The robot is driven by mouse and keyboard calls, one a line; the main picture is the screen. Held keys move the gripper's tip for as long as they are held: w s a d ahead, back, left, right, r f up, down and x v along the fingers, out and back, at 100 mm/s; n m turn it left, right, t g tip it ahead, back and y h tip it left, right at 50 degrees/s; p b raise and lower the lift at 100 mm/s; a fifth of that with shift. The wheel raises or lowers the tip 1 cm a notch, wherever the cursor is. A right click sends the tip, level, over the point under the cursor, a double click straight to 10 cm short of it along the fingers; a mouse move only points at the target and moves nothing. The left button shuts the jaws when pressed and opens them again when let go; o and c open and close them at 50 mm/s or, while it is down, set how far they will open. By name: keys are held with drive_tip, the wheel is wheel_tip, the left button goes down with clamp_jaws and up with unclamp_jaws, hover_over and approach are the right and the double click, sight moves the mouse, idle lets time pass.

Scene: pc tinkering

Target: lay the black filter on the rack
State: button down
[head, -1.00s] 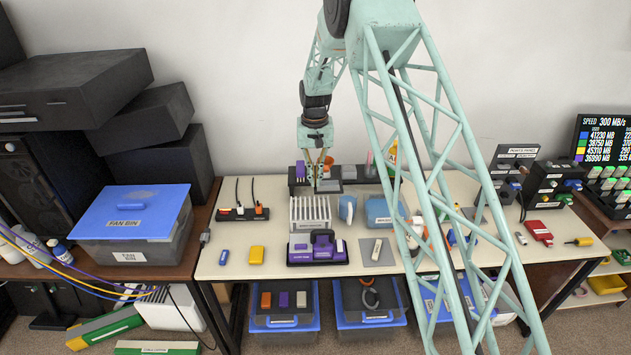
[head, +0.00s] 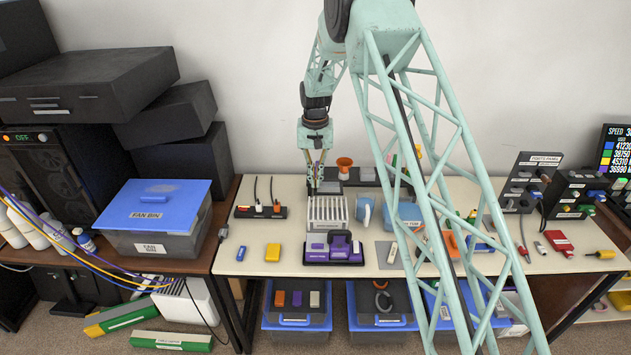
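A pale slotted rack (head: 327,214) with upright fins stands on the light table, left of its middle. My gripper (head: 316,186) points down just behind the rack's upper left part. Its fingers are small in the picture, and I cannot tell whether they are open or shut. A dark grey flat piece (head: 331,187) shows beside the fingertips, behind the rack. It may be the black filter, but I cannot tell this, nor whether my gripper holds it. No other black filter can be made out clearly.
A black holder with an orange funnel (head: 344,162) stands behind the rack. A purple device (head: 335,248) sits in front of it, a blue jug (head: 365,211) to its right. A black strip (head: 261,211) lies to its left. Bare table shows around the yellow block (head: 273,252).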

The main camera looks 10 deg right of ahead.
drive_tip(key=shift+f, duration=0.15)
drive_tip(key=shift+f+b, duration=1.95)
drive_tip(key=shift+f, duration=2.5)
drive_tip(key=shift+f, duration=0.4)
drive_tip(key=c, duration=2.9)
unclamp_jaws()
drive_tip(key=shift+o, duration=0.2)
drive_tip(key=shift+r, duration=0.15)
drive_tip(key=shift+r, duration=5.85)
